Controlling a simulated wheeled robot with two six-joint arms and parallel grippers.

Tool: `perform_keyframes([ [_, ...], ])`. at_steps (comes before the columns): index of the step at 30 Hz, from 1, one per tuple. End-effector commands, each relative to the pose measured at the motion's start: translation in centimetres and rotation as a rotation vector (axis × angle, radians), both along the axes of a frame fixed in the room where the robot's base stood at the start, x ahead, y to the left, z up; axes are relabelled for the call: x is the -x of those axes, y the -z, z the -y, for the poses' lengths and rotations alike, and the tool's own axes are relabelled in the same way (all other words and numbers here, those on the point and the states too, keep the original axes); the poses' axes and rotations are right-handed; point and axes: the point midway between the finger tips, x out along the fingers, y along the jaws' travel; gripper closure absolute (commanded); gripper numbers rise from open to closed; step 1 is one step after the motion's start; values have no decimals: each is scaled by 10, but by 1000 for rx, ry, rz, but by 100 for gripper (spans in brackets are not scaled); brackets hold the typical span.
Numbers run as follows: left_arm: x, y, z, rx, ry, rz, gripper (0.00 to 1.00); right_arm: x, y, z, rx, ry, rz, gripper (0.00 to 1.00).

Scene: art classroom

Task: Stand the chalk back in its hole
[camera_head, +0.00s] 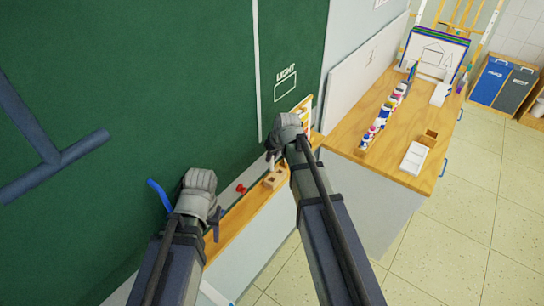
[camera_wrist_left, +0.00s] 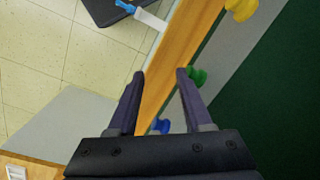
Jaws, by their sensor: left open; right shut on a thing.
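My right gripper (camera_head: 272,159) is shut, above the chalk ledge and close to the board. What looks like the chalk is between its fingers, almost wholly hidden; only a small pale bit shows. A small wooden block (camera_head: 274,178) sits on the ledge just below that gripper; its holes are too small to make out. My left gripper (camera_head: 190,211) is open and empty in front of the board, over the left part of the ledge.
A red magnet (camera_head: 241,188) is on the strip between the grippers. Green (camera_wrist_left: 197,77), yellow (camera_wrist_left: 241,8) and blue magnets (camera_wrist_left: 160,126) show in the left wrist view. A wooden-topped counter (camera_head: 345,130) with paint bottles (camera_head: 380,118) stands at right.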

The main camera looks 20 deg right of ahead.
Motion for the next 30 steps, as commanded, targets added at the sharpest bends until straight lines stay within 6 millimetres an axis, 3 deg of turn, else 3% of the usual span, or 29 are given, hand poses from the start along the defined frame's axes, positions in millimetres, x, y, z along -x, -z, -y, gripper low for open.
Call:
perform_keyframes([
  [6,2,19,-1,0,0,-1,50,0,19,0,0,0,0,100],
  [30,5,66,-1,1,2,-4,50,0,66,0,0,0,0,100],
])
